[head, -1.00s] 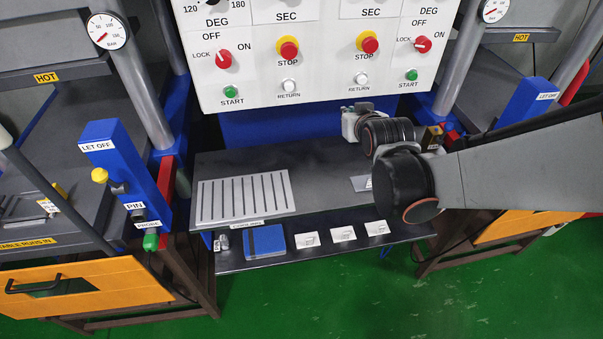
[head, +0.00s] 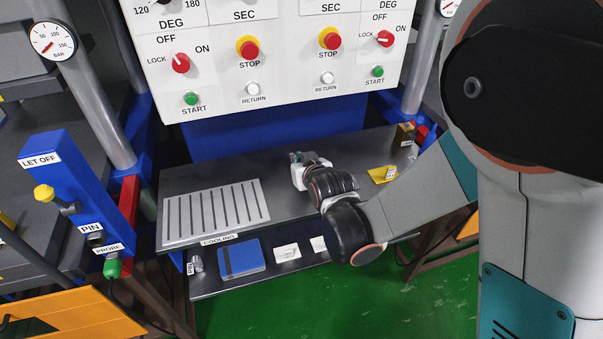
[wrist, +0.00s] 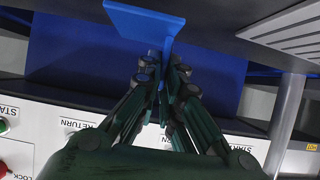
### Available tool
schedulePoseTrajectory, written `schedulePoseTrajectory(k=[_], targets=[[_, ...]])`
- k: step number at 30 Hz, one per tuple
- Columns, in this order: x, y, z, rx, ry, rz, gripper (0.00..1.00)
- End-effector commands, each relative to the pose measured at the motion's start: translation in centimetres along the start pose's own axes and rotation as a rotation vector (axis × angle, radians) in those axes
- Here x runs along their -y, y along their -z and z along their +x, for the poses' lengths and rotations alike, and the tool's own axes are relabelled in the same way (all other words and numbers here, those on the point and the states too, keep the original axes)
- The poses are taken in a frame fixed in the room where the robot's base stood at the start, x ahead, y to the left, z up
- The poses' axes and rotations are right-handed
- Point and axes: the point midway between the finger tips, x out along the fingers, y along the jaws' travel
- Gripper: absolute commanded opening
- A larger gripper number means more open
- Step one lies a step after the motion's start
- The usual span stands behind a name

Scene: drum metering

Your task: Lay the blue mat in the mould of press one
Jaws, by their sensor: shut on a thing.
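My gripper (wrist: 164,70) is shut on the upright tab of a blue piece, apparently the blue mat (wrist: 143,20). Its flat top spreads beyond the fingertips in the wrist view. In the head view my gripper (head: 298,158) is above the dark bench, right of the slotted cooling plate; the held piece is too small to make out clearly there. The left press shows in part, with its blue LET OFF post (head: 62,195). I cannot tell which press is press one, and no mould shows clearly.
The cooling plate (head: 215,212) is bare. A blue book-like item (head: 240,258) and white cards (head: 287,252) lie on the lower shelf. A yellow item (head: 382,174) sits on the bench to the right. The control panel (head: 290,60) hangs above the bench.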

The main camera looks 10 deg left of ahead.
Motion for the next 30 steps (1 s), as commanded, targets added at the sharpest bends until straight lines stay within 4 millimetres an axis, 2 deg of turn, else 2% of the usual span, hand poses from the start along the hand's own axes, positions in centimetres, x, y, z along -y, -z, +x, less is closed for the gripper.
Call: schedulePoseTrajectory(k=[5,12,24,25,27,30], targets=[[-0.1,-1.0,0.6,0.000,-0.001,0.000,0.00],[-0.1,-3.9,2.2,0.000,-0.001,0.000,0.00],[-0.1,-4.2,2.3,0.000,-0.001,0.001,0.00],[-0.1,-4.2,2.3,0.000,-0.001,0.000,0.13],[-0.1,-4.2,2.3,0.000,-0.001,0.001,0.26],[-0.1,-4.2,2.3,0.000,-0.001,0.001,0.26]])
